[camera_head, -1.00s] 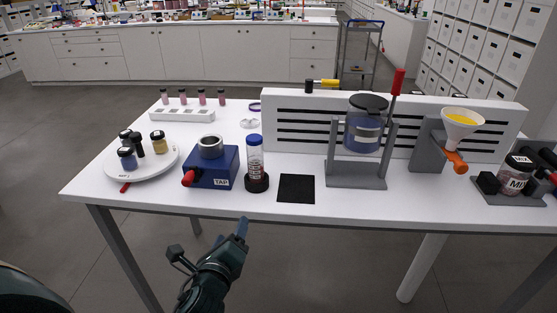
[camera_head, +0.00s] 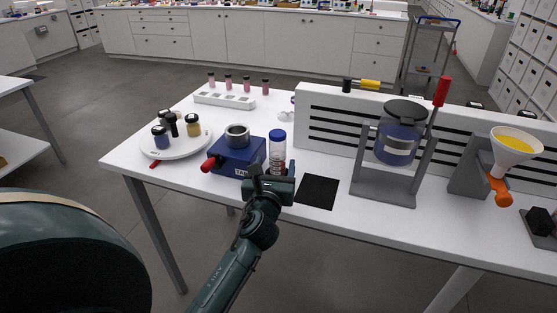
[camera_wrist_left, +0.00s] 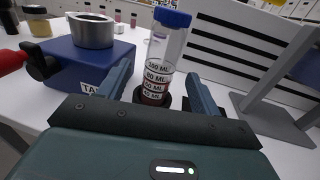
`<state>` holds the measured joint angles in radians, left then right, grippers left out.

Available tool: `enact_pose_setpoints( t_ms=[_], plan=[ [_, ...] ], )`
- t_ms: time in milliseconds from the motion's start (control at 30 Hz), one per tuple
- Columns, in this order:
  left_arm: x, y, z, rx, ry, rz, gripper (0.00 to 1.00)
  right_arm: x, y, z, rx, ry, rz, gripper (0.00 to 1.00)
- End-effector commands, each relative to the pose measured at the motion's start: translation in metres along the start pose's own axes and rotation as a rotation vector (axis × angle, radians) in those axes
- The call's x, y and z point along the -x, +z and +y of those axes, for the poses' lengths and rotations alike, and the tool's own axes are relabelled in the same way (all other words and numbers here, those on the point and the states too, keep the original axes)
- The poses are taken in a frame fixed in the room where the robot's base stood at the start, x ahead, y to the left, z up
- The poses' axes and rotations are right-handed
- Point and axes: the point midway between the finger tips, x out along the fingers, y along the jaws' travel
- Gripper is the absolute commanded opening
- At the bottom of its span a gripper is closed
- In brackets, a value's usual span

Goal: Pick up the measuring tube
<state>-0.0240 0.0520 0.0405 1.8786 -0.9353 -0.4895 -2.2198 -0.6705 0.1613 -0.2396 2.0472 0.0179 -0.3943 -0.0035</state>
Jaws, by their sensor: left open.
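The measuring tube (camera_head: 277,146) is a clear upright cylinder with a blue cap and volume labels. It stands in a black round base on the white table, partly hidden by my gripper in the head view. In the left wrist view the tube (camera_wrist_left: 164,55) shows between the fingers, with white ML bands and dark red at the bottom. My left gripper (camera_head: 270,176) is open in front of the tube, and its two blue-grey fingers (camera_wrist_left: 160,84) point toward it on either side. The tube appears a little beyond the fingertips; I cannot tell whether they touch it. My right gripper is not in view.
A blue TAP box (camera_head: 233,156) with a metal cup and red knob stands close left of the tube. A black mat (camera_head: 317,192) lies to the right. A grey stand (camera_head: 384,188) holds a blue jar. A white turntable (camera_head: 186,148) with jars is at the left.

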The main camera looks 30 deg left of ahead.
Motion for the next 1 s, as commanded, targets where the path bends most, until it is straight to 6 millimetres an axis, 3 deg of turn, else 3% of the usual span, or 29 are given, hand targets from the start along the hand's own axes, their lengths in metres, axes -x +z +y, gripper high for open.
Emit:
enact_pose_setpoints(
  t_ms=[267, 567, 833, 1000],
  plan=[
    [-0.024, 0.002, 0.0, 0.002, 0.001, 0.0, 0.64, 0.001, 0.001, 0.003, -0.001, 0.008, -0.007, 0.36],
    [-0.064, 0.004, -0.001, 0.002, -0.001, 0.001, 0.64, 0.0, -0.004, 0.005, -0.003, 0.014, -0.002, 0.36],
    [-0.068, 0.003, -0.001, 0.001, -0.002, 0.002, 0.64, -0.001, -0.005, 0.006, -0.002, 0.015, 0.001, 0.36],
    [-0.067, 0.003, -0.001, 0.001, -0.002, 0.002, 0.51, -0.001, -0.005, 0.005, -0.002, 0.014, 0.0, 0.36]
  ],
)
